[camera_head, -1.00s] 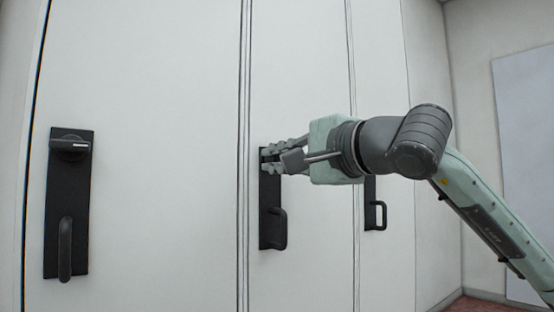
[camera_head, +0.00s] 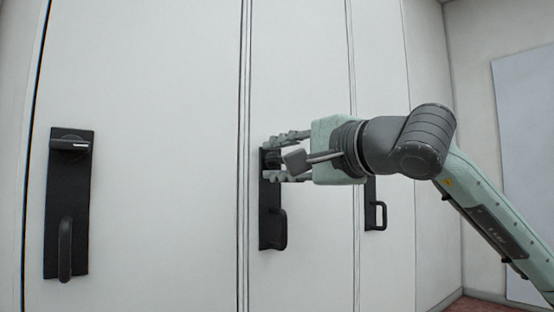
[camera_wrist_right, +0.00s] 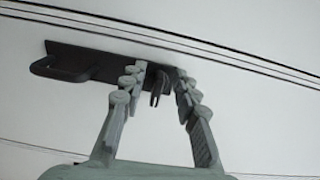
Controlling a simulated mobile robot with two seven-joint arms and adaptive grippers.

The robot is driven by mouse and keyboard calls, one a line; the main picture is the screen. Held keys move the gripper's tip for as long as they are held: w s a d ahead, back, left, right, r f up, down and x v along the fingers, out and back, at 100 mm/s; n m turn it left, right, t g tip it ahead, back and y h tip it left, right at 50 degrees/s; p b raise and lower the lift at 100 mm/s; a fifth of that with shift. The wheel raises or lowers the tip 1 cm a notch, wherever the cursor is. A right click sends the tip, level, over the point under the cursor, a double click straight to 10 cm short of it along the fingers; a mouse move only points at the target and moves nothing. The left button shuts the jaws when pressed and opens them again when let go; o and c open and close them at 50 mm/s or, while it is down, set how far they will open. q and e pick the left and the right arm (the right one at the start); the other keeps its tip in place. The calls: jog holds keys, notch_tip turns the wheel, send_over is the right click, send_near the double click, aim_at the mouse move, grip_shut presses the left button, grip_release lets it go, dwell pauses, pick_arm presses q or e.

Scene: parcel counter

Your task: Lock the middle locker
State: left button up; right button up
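The middle locker (camera_head: 300,75) is a flat white door, and it looks closed. It carries a tall black lock plate (camera_head: 269,205) with a pull handle (camera_head: 282,230) low on it. My right gripper (camera_head: 269,159) is at the top of this plate, coming from the right. Its fingers are spread above and below the lock knob. In the right wrist view the dark knob (camera_wrist_right: 157,84) stands between the open fingertips (camera_wrist_right: 159,72), with a gap visible on the finger sides. The head view mostly hides the knob, so its turn is hard to tell there. My left gripper is not in view.
The left locker has its own black plate (camera_head: 67,215) with a level knob (camera_head: 70,145) and a pull handle. The right locker's handle (camera_head: 376,215) shows below my right wrist. A plain wall with a pale panel (camera_head: 525,130) stands at the far right.

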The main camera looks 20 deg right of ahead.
jog(key=v, duration=1.1)
jog(key=shift+s, duration=0.35)
jog(key=shift+d, duration=0.1)
